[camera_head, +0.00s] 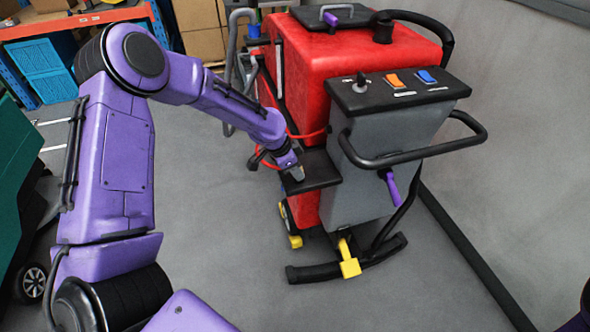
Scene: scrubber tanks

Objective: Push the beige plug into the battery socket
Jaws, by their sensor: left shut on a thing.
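My left gripper (294,170) is shut at the side of the red scrubber machine (335,62), by the small black shelf (318,172) beside its grey control box. It holds a small greyish-beige piece, which looks like the beige plug (297,174); the fingers cover most of it. A red cable (272,166) loops close behind the gripper. I cannot make out the battery socket; the gripper and arm may hide it. Whether the plug touches anything is too small to tell. My right gripper is out of view.
The grey control box (385,170) has switches on top and a black handlebar (420,152) sticking out. A yellow pedal (349,266) is below. A teal machine (22,170) stands at the left, shelving with boxes behind. The grey floor in front is clear.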

